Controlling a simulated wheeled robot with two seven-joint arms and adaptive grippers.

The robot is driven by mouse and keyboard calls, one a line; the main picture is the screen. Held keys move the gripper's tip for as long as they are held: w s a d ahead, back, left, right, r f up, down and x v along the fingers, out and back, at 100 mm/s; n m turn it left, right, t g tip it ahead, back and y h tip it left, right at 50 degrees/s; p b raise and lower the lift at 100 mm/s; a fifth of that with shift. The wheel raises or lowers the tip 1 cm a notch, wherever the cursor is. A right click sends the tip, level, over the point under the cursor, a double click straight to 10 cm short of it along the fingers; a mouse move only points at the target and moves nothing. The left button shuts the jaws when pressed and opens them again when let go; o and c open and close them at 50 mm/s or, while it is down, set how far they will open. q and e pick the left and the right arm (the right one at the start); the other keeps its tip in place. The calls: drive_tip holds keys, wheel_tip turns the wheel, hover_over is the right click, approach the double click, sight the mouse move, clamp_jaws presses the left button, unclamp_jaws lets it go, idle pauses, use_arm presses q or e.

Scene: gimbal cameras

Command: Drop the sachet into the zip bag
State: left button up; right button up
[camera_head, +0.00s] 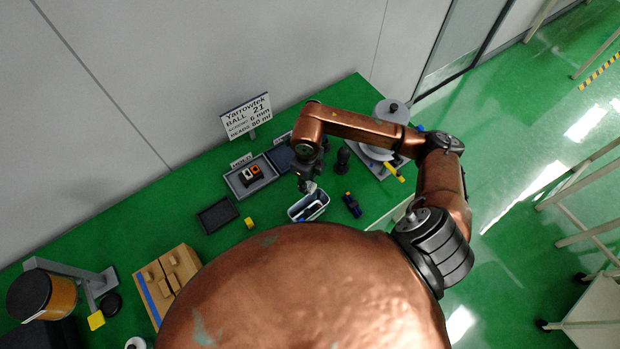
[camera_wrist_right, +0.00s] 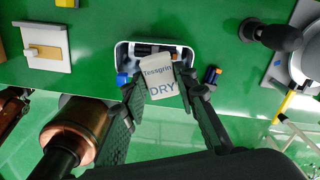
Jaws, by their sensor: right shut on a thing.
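My right gripper (camera_head: 307,184) hangs over an open white-rimmed container (camera_head: 322,198) on the green table. In the right wrist view the gripper (camera_wrist_right: 162,84) is shut on a pale sachet (camera_wrist_right: 160,76) printed "Tessgrin DRY". The sachet hangs between the fingertips and covers part of the container (camera_wrist_right: 186,50), which shows behind it with dark items inside. I cannot tell whether this container is the zip bag, or whether the sachet touches it. No other clear zip bag shows. My left gripper is out of view.
A grey tray with an orange and white item (camera_head: 252,174), a black tray (camera_head: 217,215) and a yellow block (camera_head: 249,222) lie left of the container. A dark blue-ended object (camera_head: 352,205) lies close on its right. A wooden block rack (camera_head: 168,280) stands farther left.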

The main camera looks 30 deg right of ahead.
drive_tip(key=m, duration=0.3)
drive_tip(key=s+m+p, duration=0.1)
drive_tip(key=shift+d+r, duration=0.1)
drive_tip(key=shift+d, duration=0.15)
drive_tip(key=shift+m, duration=0.4)
drive_tip(key=shift+f+b, duration=0.3)
drive_tip(key=shift+f, duration=0.55)
use_arm(q)
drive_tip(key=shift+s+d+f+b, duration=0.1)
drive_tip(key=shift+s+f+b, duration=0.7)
drive_tip(key=shift+b, duration=0.45)
use_arm(e)
wheel_tip(320, 180, down, 4)
drive_tip(key=shift+f, duration=0.25)
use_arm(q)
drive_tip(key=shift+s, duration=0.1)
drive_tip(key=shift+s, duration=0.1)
use_arm(e)
drive_tip(key=o, duration=1)
